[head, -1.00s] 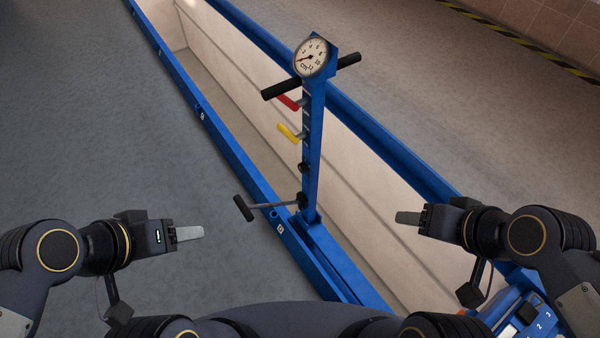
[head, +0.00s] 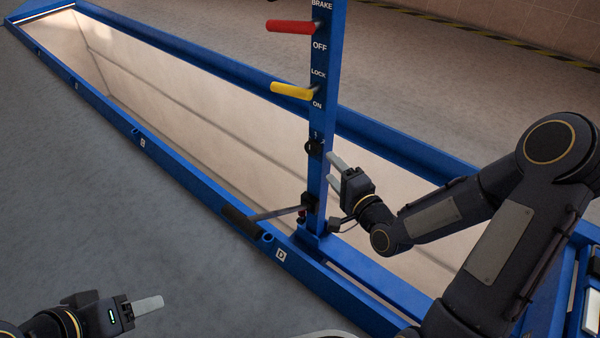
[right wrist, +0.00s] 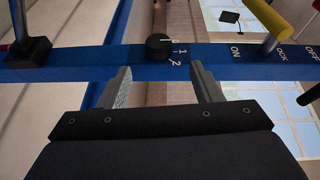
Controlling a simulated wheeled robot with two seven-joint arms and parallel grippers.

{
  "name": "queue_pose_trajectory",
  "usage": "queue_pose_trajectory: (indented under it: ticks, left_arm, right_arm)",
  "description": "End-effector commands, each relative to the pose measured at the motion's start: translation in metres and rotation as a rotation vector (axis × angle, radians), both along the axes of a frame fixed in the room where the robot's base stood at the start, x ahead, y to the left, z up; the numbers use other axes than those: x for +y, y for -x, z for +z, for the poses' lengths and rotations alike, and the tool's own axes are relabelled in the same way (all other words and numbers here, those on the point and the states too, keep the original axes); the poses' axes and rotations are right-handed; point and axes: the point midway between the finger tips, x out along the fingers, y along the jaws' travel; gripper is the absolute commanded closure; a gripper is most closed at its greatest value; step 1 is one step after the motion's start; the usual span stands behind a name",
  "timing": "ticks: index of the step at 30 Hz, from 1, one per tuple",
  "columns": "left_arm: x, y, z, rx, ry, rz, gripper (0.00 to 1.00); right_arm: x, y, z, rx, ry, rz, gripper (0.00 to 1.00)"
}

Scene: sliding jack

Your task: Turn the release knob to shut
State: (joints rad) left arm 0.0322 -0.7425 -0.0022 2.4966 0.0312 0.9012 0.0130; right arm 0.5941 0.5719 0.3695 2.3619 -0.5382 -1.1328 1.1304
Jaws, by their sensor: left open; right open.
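The release knob (head: 314,146) is a small round black knob on the blue column (head: 325,60), below the yellow lever. In the right wrist view the knob (right wrist: 159,46) has a white pointer line, with marks 1 and 2 beside it on the column. My right gripper (head: 333,168) is open, just right of and slightly below the knob in the head view. In the right wrist view its fingers (right wrist: 160,85) are spread, with the knob ahead between their tips, apart from them. My left gripper (head: 148,304) is at the lower left, over the floor, away from the column.
A red lever (head: 292,27) and a yellow lever (head: 292,91) stick out left from the column above the knob. A black-gripped crank handle (head: 243,220) sticks out below it. Blue rails (head: 180,175) border a deep pit. Floor at left is clear.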

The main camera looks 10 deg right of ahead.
Motion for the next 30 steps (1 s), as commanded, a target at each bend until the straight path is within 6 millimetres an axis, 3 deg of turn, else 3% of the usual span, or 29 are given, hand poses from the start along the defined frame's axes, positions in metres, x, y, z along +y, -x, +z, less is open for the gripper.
queue_pose_trajectory:
  ticks: [1,5,18,30]
  left_arm:
    - [0.0,0.0,-0.01,0.0,0.0,0.0,0.42]
    - [0.0,0.0,-0.012,-0.001,0.0,0.0,0.42]
    - [0.0,0.0,-0.028,-0.001,0.0,0.0,0.42]
    - [0.0,0.0,-0.029,0.0,0.0,0.0,0.42]
  right_arm:
    - [0.0,-0.001,-0.01,-0.011,-0.034,-0.006,0.41]
    - [0.001,-0.006,-0.01,-0.028,-0.066,-0.01,0.41]
    - [0.018,-0.067,-0.008,-0.029,-0.062,-0.009,0.41]
    - [0.02,-0.076,-0.007,-0.026,-0.062,-0.01,0.41]
